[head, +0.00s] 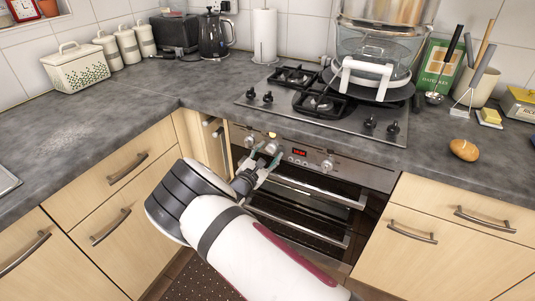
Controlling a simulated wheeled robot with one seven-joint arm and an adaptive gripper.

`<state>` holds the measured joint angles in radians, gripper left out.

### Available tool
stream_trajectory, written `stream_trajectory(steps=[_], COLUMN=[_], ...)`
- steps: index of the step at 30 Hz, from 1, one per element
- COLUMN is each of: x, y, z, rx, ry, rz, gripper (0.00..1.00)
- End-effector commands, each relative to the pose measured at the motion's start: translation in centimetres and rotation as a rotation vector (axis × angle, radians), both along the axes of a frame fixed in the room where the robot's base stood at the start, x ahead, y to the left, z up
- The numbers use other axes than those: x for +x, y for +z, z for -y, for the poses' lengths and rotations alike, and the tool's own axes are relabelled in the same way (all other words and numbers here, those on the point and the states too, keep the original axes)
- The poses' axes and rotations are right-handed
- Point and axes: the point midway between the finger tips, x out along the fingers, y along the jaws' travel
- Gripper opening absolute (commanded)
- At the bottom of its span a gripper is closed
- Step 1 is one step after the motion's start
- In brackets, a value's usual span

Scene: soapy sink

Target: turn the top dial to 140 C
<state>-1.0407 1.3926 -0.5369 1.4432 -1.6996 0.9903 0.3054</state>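The oven control panel (312,160) runs along the front below the hob. It carries a left dial (249,141), a dial (271,147) to its right and another dial (326,166) farther right. I cannot read their markings or tell which is the top dial. My gripper (264,155) reaches the left part of the panel from below. Its two fingers are apart, with the second dial showing between or just behind their tips. Contact with the dial cannot be made out. A small red display (299,153) is lit between the dials.
The oven door handle (318,191) crosses just below and right of my gripper. Cupboard handles (218,132) stick out to the left. A hob (320,105) with a glass steamer (375,55) is above. A brown roundish object (464,150) lies on the right worktop.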

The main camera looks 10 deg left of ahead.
Motion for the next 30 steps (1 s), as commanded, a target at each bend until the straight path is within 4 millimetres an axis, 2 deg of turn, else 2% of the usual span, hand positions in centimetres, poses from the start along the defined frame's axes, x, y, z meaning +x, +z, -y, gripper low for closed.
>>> stream_trajectory(steps=[7, 11, 24, 30], x=[-0.2, -1.4, -9.2, -11.0], y=[0.0, 0.0, 0.0, 0.0], z=[-0.2, -0.6, -3.5, -4.0], rx=[0.000, 0.001, 0.001, 0.000], ry=[0.001, 0.002, 0.002, 0.001], rz=[0.000, -0.002, -0.001, 0.000], gripper=[0.50, 0.50, 0.50, 0.50])
